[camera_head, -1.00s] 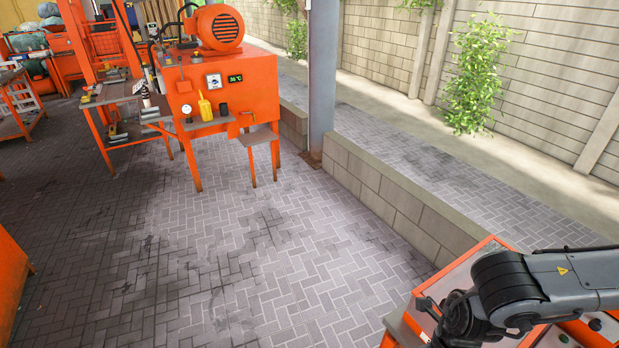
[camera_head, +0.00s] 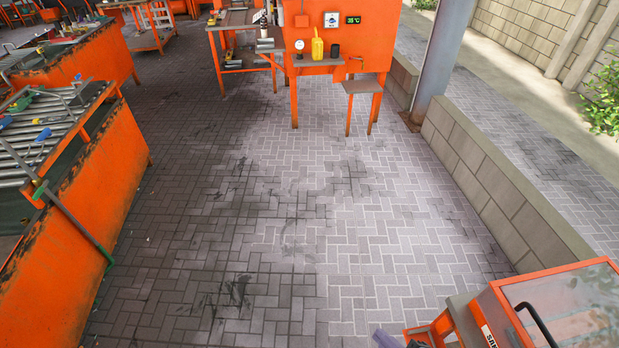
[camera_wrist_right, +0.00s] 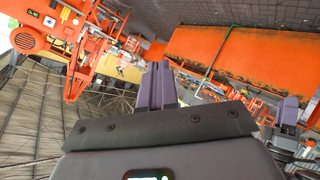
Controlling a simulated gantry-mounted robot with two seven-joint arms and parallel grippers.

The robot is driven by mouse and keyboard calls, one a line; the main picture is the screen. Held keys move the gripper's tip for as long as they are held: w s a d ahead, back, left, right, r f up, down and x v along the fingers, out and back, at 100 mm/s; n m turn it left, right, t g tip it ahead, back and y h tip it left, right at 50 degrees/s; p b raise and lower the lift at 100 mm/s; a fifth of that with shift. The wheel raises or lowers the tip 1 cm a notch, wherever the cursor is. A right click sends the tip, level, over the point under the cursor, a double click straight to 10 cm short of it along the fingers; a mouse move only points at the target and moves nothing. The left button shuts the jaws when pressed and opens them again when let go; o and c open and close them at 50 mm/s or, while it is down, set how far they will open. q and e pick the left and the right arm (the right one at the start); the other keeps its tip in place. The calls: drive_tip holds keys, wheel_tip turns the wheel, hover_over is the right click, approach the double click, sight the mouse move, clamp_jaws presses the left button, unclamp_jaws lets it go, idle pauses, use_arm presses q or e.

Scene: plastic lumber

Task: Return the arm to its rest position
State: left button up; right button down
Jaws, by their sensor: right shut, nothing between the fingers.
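My right gripper (camera_head: 386,339) shows only as a small grey-purple tip at the bottom edge of the head view. In the right wrist view its purple fingers (camera_wrist_right: 156,86) are together, with nothing held between them. The rest of the right arm is out of the head view. My left gripper does not show in the head view. A purple and grey part at the right edge of the wrist view is too small to identify surely.
An orange cabinet with a glass top (camera_head: 575,305) stands at bottom right. An orange roller bench (camera_head: 85,195) stands at left. An orange machine (camera_head: 345,50) with a yellow bottle (camera_head: 317,44) stands at the back. A low block wall (camera_head: 490,175) runs along the right. The paved floor (camera_head: 270,230) between is clear.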

drive_tip(key=s+d+f+m+g+h, duration=0.5)
drive_tip(key=s+f+m+g, duration=0.3)
drive_tip(key=m, duration=0.3)
wheel_tip(320, 180, up, 31)
drive_tip(key=p, duration=3.1)
drive_tip(key=shift+s, duration=0.45)
drive_tip(key=shift+a+r, duration=0.1)
